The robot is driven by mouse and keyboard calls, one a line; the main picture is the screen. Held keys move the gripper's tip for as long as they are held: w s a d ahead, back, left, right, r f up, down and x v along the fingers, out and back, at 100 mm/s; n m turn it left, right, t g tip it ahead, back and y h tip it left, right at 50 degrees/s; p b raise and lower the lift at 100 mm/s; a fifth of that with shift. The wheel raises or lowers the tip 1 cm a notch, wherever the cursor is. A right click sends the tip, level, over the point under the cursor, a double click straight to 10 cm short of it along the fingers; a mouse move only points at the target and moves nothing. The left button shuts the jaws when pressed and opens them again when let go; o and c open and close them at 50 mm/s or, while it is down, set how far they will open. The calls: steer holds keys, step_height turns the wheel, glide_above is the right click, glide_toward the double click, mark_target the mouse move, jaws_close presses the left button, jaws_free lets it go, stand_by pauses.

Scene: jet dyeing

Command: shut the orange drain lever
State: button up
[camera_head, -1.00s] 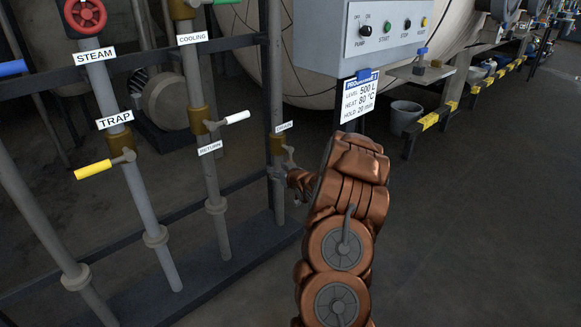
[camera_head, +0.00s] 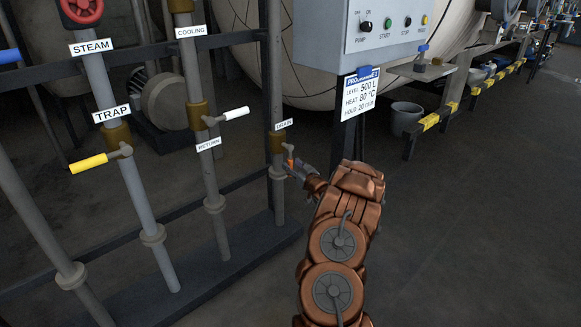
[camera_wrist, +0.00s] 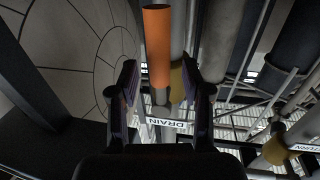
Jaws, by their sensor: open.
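The orange drain lever (camera_head: 290,163) shows as a small orange spot beside the brass drain valve (camera_head: 277,143), just at the tip of my arm. In the wrist view the orange lever (camera_wrist: 157,45) is large and points away from the valve, with the upside-down DRAIN label (camera_wrist: 168,122) below it. My gripper (camera_wrist: 163,80) is open, with one finger on each side of the lever; I cannot tell whether either finger touches it. In the head view my gripper (camera_head: 300,170) is small and partly hidden by my arm.
The yellow trap lever (camera_head: 89,163) and white return lever (camera_head: 236,113) stand to the left. A control box (camera_head: 390,28) with a sign (camera_head: 359,93) hangs above right. A dark rail crosses behind the pipes.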

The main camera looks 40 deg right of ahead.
steer(key=shift+b+x, duration=0.3)
steer(key=shift+x, duration=0.85)
jaws_close()
